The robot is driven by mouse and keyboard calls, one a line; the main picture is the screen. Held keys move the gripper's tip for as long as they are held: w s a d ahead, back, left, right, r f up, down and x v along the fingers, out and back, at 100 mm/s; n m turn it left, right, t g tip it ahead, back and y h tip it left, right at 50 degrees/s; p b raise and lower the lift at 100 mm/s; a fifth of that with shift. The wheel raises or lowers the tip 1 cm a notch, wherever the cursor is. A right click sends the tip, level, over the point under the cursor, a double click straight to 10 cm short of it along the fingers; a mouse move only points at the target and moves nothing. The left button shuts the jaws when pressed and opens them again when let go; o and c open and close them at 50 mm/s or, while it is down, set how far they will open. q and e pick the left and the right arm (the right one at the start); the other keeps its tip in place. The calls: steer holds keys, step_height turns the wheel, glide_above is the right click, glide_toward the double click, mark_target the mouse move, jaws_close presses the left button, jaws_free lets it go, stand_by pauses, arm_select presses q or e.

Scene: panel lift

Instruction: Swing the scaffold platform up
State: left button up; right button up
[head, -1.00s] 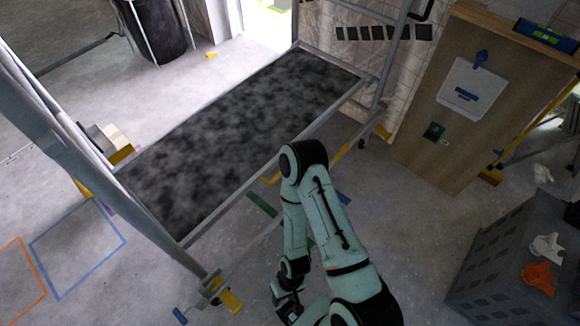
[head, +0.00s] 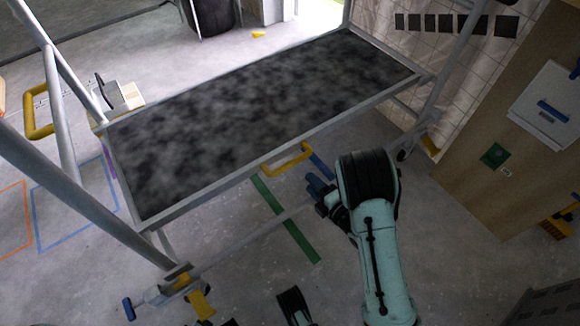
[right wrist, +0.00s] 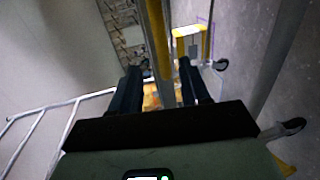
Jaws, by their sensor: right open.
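The scaffold platform (head: 250,110) is a mottled black board in a grey metal frame, spanning the scaffold tubes in the head view. A yellow handle (head: 290,160) hangs at its front edge. My right gripper (head: 320,192) is just below and right of this handle, apart from it in the head view. In the right wrist view its two dark fingers (right wrist: 160,88) are spread open. A yellow bar (right wrist: 155,38) runs ahead between them; whether it lies within the fingers is unclear.
A scaffold tube (head: 75,190) slopes across the left. A wooden panel (head: 500,140) stands at right. Green tape (head: 285,220) marks the floor below the platform. The floor in front of the platform is mostly clear.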

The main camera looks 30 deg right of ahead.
mark_target(292, 166)
steer(key=b+x, duration=0.2)
steer(key=x, duration=1)
arm_select(q)
steer(key=s+f+g, duration=0.1)
steer(key=s+f, duration=0.3)
steer(key=s, duration=0.1)
steer(key=shift+a+f+g, duration=0.3)
steer(key=shift+a+g, duration=0.1)
steer(key=shift+a, duration=0.05)
steer(key=shift+s, duration=0.1)
arm_select(e)
jaws_close()
